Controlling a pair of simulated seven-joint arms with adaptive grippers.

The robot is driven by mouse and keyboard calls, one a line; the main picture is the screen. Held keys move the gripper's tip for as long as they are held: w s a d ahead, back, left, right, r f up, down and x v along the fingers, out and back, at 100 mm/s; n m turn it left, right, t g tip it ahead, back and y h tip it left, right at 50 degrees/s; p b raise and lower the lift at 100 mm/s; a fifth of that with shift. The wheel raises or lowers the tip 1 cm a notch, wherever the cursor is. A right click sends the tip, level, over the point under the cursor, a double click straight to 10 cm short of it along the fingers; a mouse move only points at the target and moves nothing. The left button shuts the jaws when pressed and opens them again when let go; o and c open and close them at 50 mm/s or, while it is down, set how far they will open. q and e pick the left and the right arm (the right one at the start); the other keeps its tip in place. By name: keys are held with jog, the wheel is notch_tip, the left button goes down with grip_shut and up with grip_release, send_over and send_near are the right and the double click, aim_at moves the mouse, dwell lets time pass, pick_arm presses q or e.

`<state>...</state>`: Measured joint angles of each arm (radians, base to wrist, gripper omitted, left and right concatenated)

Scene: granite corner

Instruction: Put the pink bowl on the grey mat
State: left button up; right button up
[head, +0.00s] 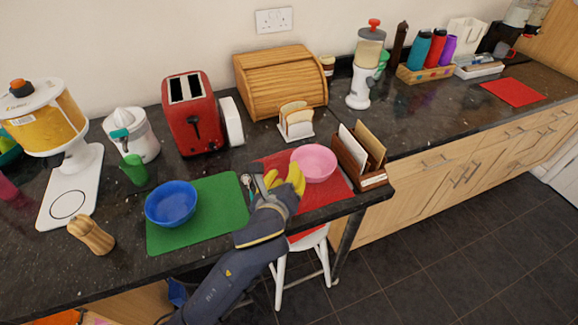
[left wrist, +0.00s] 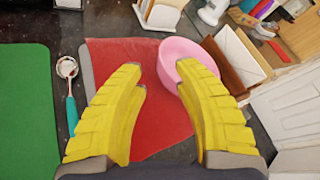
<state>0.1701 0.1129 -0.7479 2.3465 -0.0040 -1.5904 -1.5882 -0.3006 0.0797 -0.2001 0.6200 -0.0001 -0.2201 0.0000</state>
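The pink bowl (head: 316,161) sits on a red mat (head: 336,194) near the counter's front edge. It also shows in the left wrist view (left wrist: 172,58), partly behind the right-hand finger. My left gripper (head: 285,177) is open beside the bowl's left side, above the red mat. In the left wrist view its yellow fingers (left wrist: 162,76) are spread, with part of the bowl's rim showing between them; I cannot tell whether they touch it. I see no mat that is clearly grey. My right gripper is not in view.
A green mat (head: 225,205) with a blue bowl (head: 171,203) lies to the left. A spoon with a teal handle (left wrist: 70,100) lies between the mats. A wooden rack (head: 361,160) stands close right of the pink bowl, and a toast rack (head: 296,122) behind it.

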pick_arm(q)
jog(key=shift+v, duration=1.65)
